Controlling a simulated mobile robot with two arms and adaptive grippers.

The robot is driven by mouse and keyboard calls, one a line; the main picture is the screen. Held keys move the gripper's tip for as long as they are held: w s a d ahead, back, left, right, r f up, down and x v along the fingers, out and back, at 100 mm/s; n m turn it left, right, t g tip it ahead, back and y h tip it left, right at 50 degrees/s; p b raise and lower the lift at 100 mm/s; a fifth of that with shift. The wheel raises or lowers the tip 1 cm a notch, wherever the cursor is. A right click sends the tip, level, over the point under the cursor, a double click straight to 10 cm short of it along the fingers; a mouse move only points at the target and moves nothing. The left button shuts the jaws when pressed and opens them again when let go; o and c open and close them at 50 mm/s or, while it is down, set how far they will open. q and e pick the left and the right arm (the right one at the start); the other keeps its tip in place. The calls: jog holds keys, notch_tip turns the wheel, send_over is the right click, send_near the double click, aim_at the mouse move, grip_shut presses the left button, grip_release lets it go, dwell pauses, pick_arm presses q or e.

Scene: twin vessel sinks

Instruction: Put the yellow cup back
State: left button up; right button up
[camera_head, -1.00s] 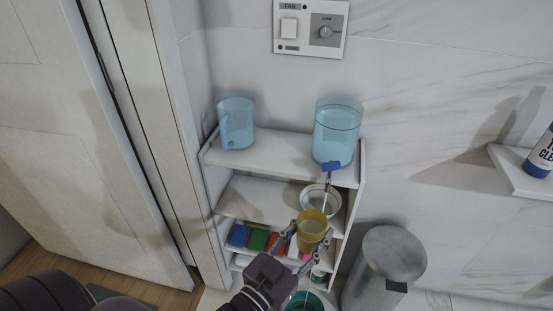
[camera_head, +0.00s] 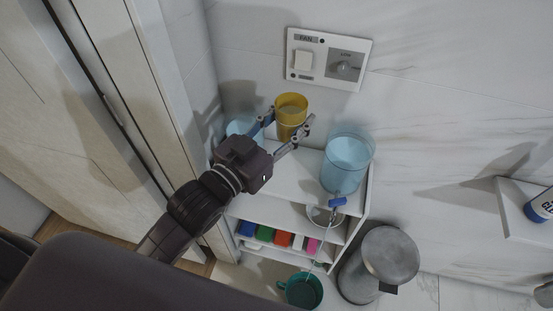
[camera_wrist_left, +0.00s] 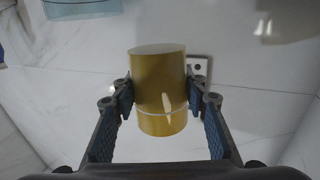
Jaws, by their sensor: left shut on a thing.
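The yellow cup (camera_head: 291,112) is between the fingers of my left gripper (camera_head: 284,130), which is shut on it. It is above the back of the white shelf's top board (camera_head: 292,176), close to the wall; I cannot tell whether it touches the board. In the left wrist view the cup (camera_wrist_left: 158,90) sits between both blue-padded fingers of the left gripper (camera_wrist_left: 160,100). A blue translucent cup (camera_head: 241,126) on the top board is partly hidden behind the gripper. The right gripper is not in view.
A blue water dispenser (camera_head: 347,163) stands on the right of the top board. Coloured blocks (camera_head: 282,239) line a lower shelf. A teal cup (camera_head: 304,291) and a grey bin (camera_head: 385,262) are below. A fan switch panel (camera_head: 328,60) is on the wall.

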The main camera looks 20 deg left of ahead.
pick_arm(q)
jog(key=shift+w+a+r, duration=0.1)
jog(key=shift+r, duration=0.25)
notch_tip(320, 180, down, 20)
jog(key=shift+r+b, duration=0.2)
jog(key=shift+b, duration=0.5)
jog(key=shift+f, duration=0.15)
jog(key=o, duration=1.1)
